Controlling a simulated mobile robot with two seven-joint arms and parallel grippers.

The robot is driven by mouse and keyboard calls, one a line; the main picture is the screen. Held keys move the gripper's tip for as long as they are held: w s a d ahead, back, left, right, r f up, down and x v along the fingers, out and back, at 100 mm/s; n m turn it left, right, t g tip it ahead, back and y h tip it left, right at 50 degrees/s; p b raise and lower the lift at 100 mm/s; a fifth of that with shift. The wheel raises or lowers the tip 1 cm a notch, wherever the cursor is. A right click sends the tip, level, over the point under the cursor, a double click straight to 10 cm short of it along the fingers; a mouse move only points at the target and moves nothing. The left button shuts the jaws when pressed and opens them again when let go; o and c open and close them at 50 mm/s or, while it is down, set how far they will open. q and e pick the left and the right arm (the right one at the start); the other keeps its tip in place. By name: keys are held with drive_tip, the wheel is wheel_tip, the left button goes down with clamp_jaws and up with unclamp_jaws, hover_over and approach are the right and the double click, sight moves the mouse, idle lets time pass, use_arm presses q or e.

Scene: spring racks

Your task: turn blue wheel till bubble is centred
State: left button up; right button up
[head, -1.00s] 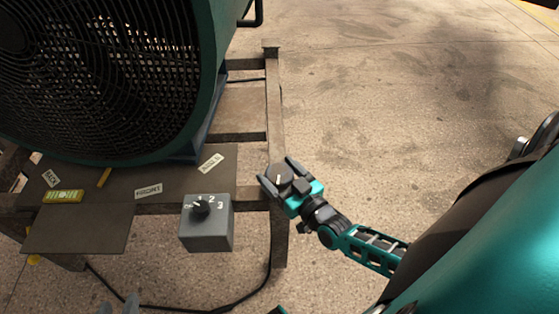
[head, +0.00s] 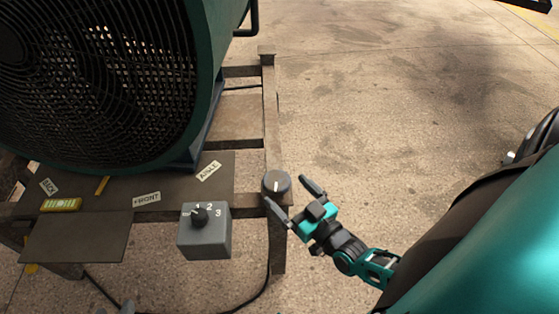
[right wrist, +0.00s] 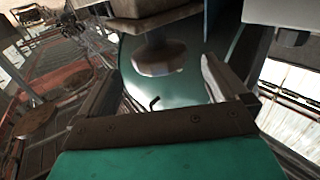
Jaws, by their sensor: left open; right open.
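A round grey-blue wheel (head: 277,183) with a pale mark on top sits at the right front corner of the bench; no other wheel shows. My right gripper (head: 296,198) is open, its fingers just to the lower right of the wheel and not closed on it. In the right wrist view a rounded knob (right wrist: 162,58), likely the wheel, shows beyond the open fingers. A yellow level (head: 60,205) with a green vial lies at the bench's left; its bubble is too small to place.
A grey switch box (head: 205,238) with a black dial numbered 1 to 3 stands left of the wheel. A big green caged fan (head: 100,80) fills the upper left. Labels BACK, FRONT and ANGLE (head: 208,171) lie on the bench.

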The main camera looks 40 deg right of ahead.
use_arm(q)
drive_tip(key=shift+s+a+f, duration=0.3)
drive_tip(key=shift+s, duration=0.1)
use_arm(e)
drive_tip(key=s, duration=0.7)
drive_tip(key=shift+s+d, duration=0.25)
drive_tip(key=shift+s, duration=0.05)
use_arm(q)
drive_tip(key=shift+w+d+r+p, duration=0.1)
drive_tip(key=shift+w+r+p, duration=0.05)
drive_tip(key=shift+p, duration=0.15)
